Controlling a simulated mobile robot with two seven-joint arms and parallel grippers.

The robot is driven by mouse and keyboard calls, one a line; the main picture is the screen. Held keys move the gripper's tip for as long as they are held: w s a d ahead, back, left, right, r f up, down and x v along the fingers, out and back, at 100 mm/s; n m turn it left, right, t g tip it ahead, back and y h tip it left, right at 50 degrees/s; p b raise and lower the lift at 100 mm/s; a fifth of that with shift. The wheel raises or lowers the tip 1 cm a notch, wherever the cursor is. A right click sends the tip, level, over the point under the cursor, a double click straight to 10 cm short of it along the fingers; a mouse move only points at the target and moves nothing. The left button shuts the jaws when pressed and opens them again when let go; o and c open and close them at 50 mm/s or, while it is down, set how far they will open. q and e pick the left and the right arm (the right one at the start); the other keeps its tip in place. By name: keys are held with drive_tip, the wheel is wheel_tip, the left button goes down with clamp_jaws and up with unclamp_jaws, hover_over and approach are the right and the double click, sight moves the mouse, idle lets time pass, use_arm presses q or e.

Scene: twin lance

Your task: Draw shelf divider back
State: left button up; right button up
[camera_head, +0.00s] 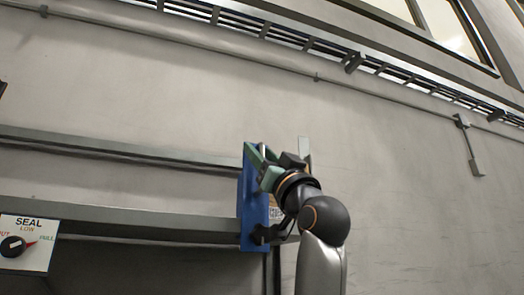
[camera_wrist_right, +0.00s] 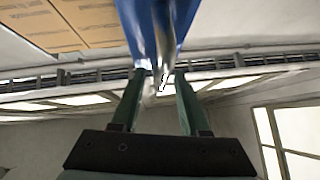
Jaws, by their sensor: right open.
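The shelf divider (camera_head: 250,210) is a blue upright panel at the right end of the shelf in the head view. In the right wrist view the blue panel (camera_wrist_right: 140,18) comes in from the top, with a thin silvery part (camera_wrist_right: 164,50) running down between the fingers. My right gripper (camera_head: 262,163) is at the panel's upper part, its green fingers apart. In the right wrist view the open fingers (camera_wrist_right: 159,76) stand on either side of the silvery part; I cannot tell whether they touch it. My left gripper is not in view.
Metal shelf rails (camera_head: 120,222) run along the wall at left. A SEAL sign with a black dial (camera_head: 14,246) hangs at lower left. Brown cardboard-like panels (camera_wrist_right: 70,22) show in the wrist view. The wall (camera_head: 410,210) to the right is mostly bare.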

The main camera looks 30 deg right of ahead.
clamp_jaws()
idle(1.4)
